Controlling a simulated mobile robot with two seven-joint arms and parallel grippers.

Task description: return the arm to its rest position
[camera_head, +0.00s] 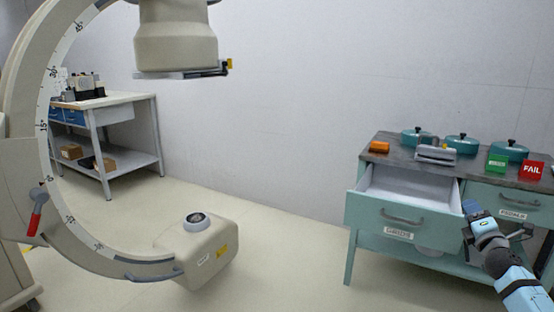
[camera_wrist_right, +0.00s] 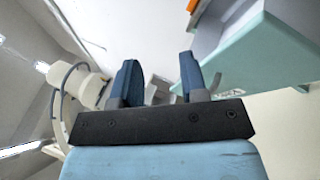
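My right arm comes in from the lower right in the head view. Its gripper (camera_head: 472,212) is beside the right front end of a pulled-out drawer (camera_head: 375,211) of the teal cart. In the right wrist view, the two dark blue fingers of the right gripper (camera_wrist_right: 159,72) stand apart with nothing held between them. The drawer's teal front (camera_wrist_right: 258,55) fills the upper right of that view, apart from the fingers. The drawer's inside looks white and empty where it shows. My left gripper is in neither view.
The cart top (camera_head: 388,158) holds several teal lidded pots, an orange block (camera_head: 379,147), a grey device (camera_head: 435,153), a green sign (camera_head: 496,164) and a red FAIL sign (camera_head: 532,170). A large C-arm machine (camera_head: 205,252) stands left. A workbench (camera_head: 118,100) stands behind it. Floor between is clear.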

